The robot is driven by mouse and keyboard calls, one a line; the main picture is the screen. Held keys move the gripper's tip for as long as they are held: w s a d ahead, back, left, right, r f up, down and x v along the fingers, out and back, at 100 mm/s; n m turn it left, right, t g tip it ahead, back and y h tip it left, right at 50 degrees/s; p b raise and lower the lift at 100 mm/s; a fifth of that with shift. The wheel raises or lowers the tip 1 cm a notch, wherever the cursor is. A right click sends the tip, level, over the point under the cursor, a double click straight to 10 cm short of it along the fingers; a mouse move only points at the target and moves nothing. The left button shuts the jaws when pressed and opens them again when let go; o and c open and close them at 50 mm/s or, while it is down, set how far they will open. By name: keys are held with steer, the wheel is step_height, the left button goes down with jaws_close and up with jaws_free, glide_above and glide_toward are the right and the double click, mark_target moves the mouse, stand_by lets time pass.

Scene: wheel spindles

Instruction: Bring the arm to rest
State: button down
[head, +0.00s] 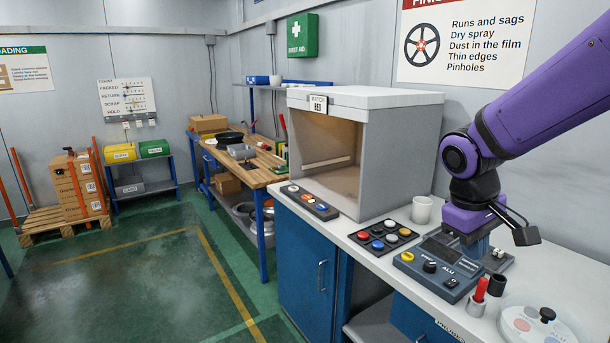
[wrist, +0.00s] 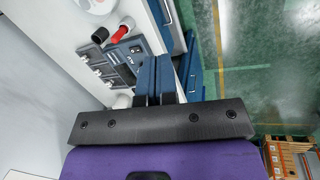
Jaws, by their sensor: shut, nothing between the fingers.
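My purple arm (head: 545,95) reaches in from the right in the head view and bends down at a dark wrist joint. My gripper (head: 476,246) hangs above the worktop, beside the blue-grey control box (head: 440,266). In the wrist view my gripper (wrist: 155,70) shows two blue-grey fingers side by side, shut, with nothing held. The head view does not clearly show whether the fingertips touch anything below them.
The white worktop (head: 345,232) carries a button pad (head: 383,236), a white cup (head: 422,210), a red-handled tool in a holder (head: 480,292) and a round white palette (head: 535,325). A grey booth (head: 405,150) stands behind. The green floor (head: 140,290) at left is open.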

steer(key=s+r+m+t+y, duration=0.1)
steer(key=s+r+m+t, duration=0.1)
steer(key=s+r, duration=0.3)
steer(key=s+d+r+m+t+y, duration=0.1)
steer(key=s+r, duration=0.4)
steer(key=s, duration=0.5)
steer(key=shift+s+m+t+y, duration=0.2)
steer(key=shift+m+t+y, duration=0.3)
steer(key=shift+t, duration=0.6)
steer(key=shift+r, duration=0.1)
